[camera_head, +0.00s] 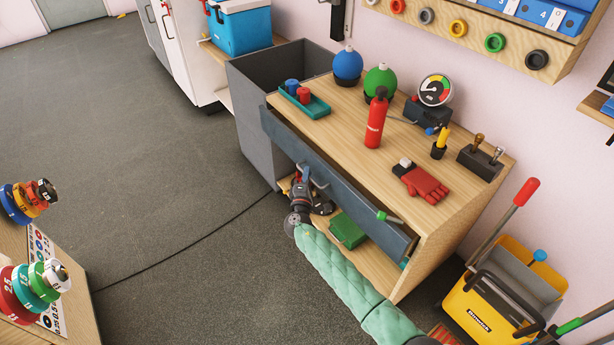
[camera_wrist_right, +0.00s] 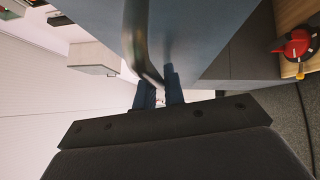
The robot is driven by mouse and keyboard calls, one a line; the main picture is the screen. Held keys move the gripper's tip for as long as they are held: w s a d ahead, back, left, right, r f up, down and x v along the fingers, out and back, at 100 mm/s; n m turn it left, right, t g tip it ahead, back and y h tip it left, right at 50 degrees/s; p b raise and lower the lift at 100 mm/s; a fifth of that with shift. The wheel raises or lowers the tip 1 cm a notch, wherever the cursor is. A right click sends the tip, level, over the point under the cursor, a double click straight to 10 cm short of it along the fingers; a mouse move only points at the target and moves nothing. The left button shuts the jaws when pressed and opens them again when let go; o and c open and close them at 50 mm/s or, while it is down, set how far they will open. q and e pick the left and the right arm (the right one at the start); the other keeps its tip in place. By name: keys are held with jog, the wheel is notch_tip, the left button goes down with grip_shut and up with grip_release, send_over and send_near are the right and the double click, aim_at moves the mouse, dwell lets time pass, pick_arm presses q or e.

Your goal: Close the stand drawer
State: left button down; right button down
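The wooden stand (camera_head: 452,222) has a blue-grey drawer (camera_head: 345,190) under its top. The drawer front stands slightly out from the stand's front edge, with a narrow dark gap behind it. My right gripper (camera_head: 303,180) is at the left part of the drawer front, by its metal handle (camera_head: 302,166). In the right wrist view the curved handle (camera_wrist_right: 138,42) comes down to the blue fingertips of the gripper (camera_wrist_right: 160,92). The fingers are a little apart; whether they grip the handle is unclear. My left gripper is not in view.
A green box (camera_head: 348,230) is on the lower shelf. A yellow mop bucket (camera_head: 490,308) stands right.

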aim_at(317, 173)
jog(key=w+d+b, duration=0.2)
jog(key=d, duration=0.1)
jog(key=shift+w+d+f, duration=0.1)
jog(key=shift+w+f, duration=0.05)
jog(key=shift+w+d, duration=0.15)
jog(key=shift+r, duration=0.2)
jog(key=c, duration=1.5)
grip_release()
jog(key=shift+d, duration=0.1)
jog(key=shift+f, duration=0.1)
